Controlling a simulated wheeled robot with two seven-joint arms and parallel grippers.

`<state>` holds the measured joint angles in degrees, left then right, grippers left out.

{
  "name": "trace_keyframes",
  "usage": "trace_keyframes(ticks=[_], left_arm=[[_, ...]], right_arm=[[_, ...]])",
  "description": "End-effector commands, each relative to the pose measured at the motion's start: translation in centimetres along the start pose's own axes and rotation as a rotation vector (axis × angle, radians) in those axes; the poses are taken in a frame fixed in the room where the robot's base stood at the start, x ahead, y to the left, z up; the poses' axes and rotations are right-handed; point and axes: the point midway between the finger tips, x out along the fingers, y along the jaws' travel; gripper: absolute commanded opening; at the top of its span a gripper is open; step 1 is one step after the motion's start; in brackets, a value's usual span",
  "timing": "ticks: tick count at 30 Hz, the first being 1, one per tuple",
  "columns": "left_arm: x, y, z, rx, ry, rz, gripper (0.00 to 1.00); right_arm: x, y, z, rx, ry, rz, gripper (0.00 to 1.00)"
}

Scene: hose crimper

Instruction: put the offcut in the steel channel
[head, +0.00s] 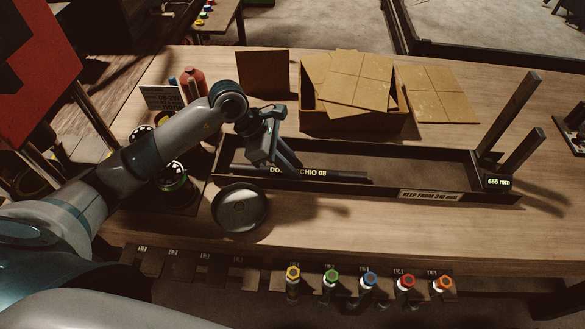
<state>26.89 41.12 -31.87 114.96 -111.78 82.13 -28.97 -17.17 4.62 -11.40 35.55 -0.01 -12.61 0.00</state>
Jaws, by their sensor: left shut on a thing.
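The offcut (335,175) is a dark, straight length of hose with pale lettering, partly hidden by my left gripper. The steel channel (455,196) is a long, low, dark trough across the table, with a "KEEP FROM 310 mm" label on its front wall. My left gripper (291,165) points down over the left half of the channel and is shut on the offcut near its middle. The offcut lies roughly along the channel, near its front wall. I cannot tell whether it touches the channel floor. My right gripper is not in view.
A cardboard box (350,122) with flat sheets stands behind the channel. A round grey dish (240,208) sits in front of its left end. Two dark posts (510,115) and a "655 mm" display (498,183) stand at its right end. Several coloured-top tools line the front edge.

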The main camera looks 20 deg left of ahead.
Motion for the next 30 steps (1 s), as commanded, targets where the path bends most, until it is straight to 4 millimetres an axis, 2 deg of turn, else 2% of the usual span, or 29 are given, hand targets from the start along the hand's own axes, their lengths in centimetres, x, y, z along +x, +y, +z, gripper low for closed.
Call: trace_keyframes(ticks=[15, 16, 17, 30], left_arm=[[0.76, 0.05, -0.47, 0.001, -0.001, 0.002, 0.0], [0.7, 0.03, -0.44, 0.0, -0.001, 0.001, 0.23], [0.66, 0.03, -0.42, 0.0, -0.001, 0.001, 0.26], [0.34, 0.01, -0.2, 0.0, -0.001, 0.0, 0.26]], right_arm=[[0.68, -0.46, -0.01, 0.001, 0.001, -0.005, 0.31], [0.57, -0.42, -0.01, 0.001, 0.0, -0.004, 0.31], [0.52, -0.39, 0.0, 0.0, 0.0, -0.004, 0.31], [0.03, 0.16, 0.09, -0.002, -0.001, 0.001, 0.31]])
